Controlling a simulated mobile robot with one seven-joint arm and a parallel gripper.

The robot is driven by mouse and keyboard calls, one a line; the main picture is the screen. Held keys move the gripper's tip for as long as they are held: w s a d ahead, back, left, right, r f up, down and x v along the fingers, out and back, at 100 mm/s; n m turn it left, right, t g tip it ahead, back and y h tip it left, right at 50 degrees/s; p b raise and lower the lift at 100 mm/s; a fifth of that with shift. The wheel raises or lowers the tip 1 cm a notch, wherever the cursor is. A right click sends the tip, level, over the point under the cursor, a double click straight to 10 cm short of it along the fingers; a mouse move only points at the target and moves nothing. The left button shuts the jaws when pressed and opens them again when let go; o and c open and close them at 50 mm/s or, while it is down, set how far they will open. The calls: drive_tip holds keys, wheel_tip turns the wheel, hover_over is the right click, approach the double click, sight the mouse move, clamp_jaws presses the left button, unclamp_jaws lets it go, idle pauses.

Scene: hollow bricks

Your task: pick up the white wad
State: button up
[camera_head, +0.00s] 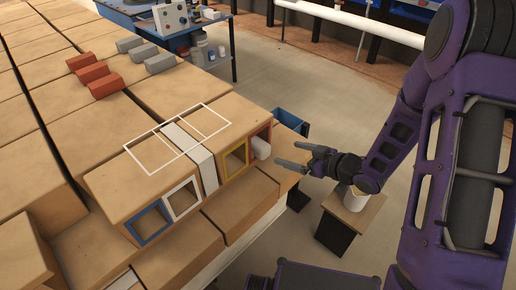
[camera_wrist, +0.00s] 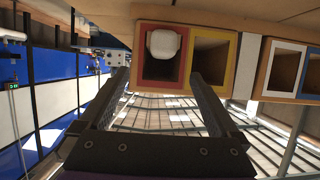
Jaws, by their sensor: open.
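The white wad (camera_head: 261,148) is a small, rounded white lump in the red-framed opening (camera_head: 269,130) at the right end of the brick row. In the wrist view the wad (camera_wrist: 164,43) sits inside the red frame (camera_wrist: 145,79), against the edge at the top of the picture. My gripper (camera_head: 292,154) is open and empty, just to the right of the wad in the head view, with its fingers pointing toward the brick. In the wrist view my gripper's fingertips (camera_wrist: 158,78) are spread below the red and yellow openings, apart from the wad.
Beside the red frame is a yellow-framed opening (camera_head: 235,160), then a white strip (camera_head: 192,150), a white-framed opening (camera_head: 182,199) and a blue-framed one (camera_head: 150,226). Red blocks (camera_head: 94,76) and grey blocks (camera_head: 152,56) lie on the bricks. A small stand (camera_head: 349,216) is under my arm.

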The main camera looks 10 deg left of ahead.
sight(268, 149)
drive_tip(key=x, duration=0.4)
drive_tip(key=shift+f, duration=0.1)
drive_tip(key=x, duration=0.3)
drive_tip(key=b+x, duration=0.1)
drive_tip(key=shift+s+a+f, duration=0.15)
drive_tip(key=shift+a+f, duration=0.1)
drive_tip(key=shift+f, duration=0.05)
drive_tip(key=shift+a+f, duration=0.1)
drive_tip(key=shift+a, duration=0.2)
drive_tip(key=c, duration=1.4)
